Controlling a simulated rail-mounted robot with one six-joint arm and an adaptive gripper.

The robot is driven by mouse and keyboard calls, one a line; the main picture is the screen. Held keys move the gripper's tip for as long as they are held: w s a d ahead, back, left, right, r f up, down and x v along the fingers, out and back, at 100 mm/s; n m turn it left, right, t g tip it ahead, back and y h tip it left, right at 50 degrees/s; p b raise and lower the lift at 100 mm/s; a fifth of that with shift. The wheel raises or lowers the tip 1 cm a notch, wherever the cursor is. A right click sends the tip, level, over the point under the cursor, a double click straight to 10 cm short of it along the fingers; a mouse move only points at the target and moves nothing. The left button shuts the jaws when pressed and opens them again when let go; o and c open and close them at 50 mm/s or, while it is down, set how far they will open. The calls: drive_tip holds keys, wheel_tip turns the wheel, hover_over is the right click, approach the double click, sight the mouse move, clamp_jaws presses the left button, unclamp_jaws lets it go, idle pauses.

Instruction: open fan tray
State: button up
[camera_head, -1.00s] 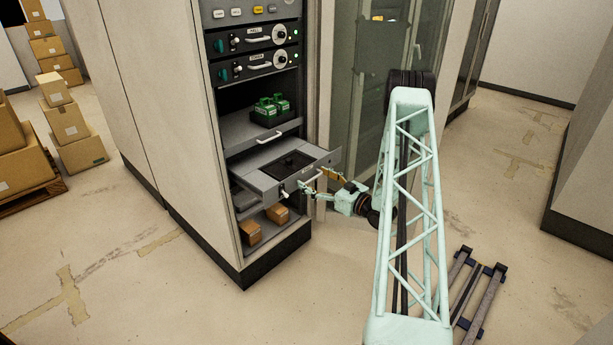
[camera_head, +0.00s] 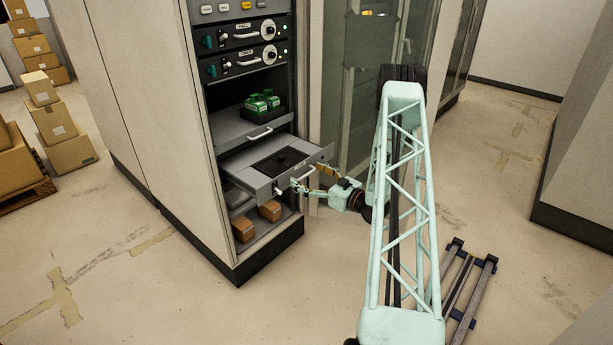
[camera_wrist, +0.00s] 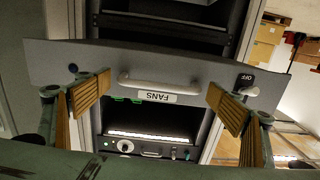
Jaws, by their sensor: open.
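The grey fan tray (camera_head: 257,177) sticks out of the rack below the shelf with green items, with a dark square fan opening on top. In the wrist view its front panel (camera_wrist: 205,72) is upside down, with a white bar handle (camera_wrist: 150,83), a "FANS" label (camera_wrist: 155,97) and a switch (camera_wrist: 245,83) marked OFF. My gripper (camera_head: 308,181) is at the tray's front. The handle is apart from both fingers.
Above the tray are a pulled-out shelf (camera_head: 240,128) with green items (camera_head: 262,102) and modules with knobs (camera_head: 250,58). Small brown boxes (camera_head: 243,229) lie below. A glass-door cabinet (camera_head: 350,100) stands right of the rack. Metal rails (camera_head: 472,290) lie on the otherwise open floor at right.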

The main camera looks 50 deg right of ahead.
drive_tip(key=shift+s, duration=0.15)
drive_tip(key=s, duration=1.1)
drive_tip(key=shift+s, duration=0.35)
drive_tip(key=shift+d, duration=0.1)
drive_tip(key=shift+w, duration=0.15)
idle(0.3)
